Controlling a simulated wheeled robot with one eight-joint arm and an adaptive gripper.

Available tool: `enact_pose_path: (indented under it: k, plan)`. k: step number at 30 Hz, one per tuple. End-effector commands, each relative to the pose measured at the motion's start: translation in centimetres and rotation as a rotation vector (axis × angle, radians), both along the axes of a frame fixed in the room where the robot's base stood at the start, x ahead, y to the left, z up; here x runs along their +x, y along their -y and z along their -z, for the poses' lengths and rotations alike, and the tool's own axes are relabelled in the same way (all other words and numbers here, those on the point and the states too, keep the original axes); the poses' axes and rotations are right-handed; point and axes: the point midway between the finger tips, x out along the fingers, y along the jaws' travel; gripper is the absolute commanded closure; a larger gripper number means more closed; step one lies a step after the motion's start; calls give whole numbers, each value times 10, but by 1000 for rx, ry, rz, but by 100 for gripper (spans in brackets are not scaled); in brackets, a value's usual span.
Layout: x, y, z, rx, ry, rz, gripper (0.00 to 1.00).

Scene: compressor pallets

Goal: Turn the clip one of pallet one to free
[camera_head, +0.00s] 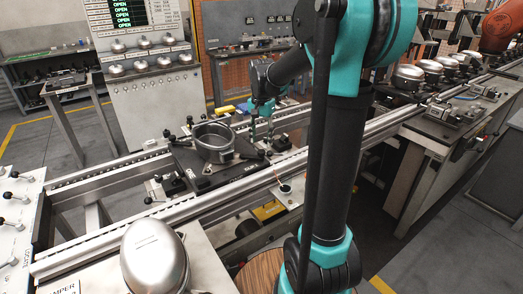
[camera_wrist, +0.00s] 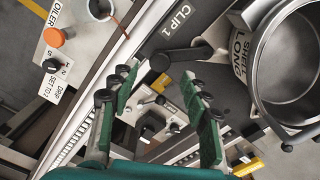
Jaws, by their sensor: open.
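Pallet one (camera_head: 190,183) is a dark plate on the rail conveyor in the head view, bearing an open round metal shell (camera_head: 213,142). In the wrist view the plate (camera_wrist: 228,15) has the printed label "CLIP 1", and the shell (camera_wrist: 262,85) stands at right beside a "SHELL LONG" label. Clip one (camera_wrist: 187,53) is a black lever with a round end, lying just beyond my fingertips, below its label. My gripper (camera_wrist: 160,85) is open, with green fingers apart and nothing between them. In the head view my gripper (camera_head: 262,115) is above the pallet's far right side; contact with the clip cannot be seen.
A panel with an orange knob (camera_wrist: 54,37) and a black dial (camera_wrist: 51,66) lies left in the wrist view. A domed metal shell (camera_head: 155,255) stands in the head view's foreground. Conveyor rails (camera_head: 110,250) run alongside the pallet. A control cabinet (camera_head: 150,110) stands behind.

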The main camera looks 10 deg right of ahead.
Motion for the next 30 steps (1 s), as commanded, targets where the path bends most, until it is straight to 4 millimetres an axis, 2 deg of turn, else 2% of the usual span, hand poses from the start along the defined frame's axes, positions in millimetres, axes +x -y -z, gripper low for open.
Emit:
enact_pose_path:
  k: [3, 9, 13, 22, 30]
  plan:
    - [0, 0, 21, 0, 0, 0, 53]
    - [0, 0, 44, 0, 0, 0, 53]
    - [0, 0, 51, 0, 0, 0, 53]
    - [0, 0, 52, 0, 0, 0, 53]
    - [0, 0, 52, 0, 0, 0, 87]
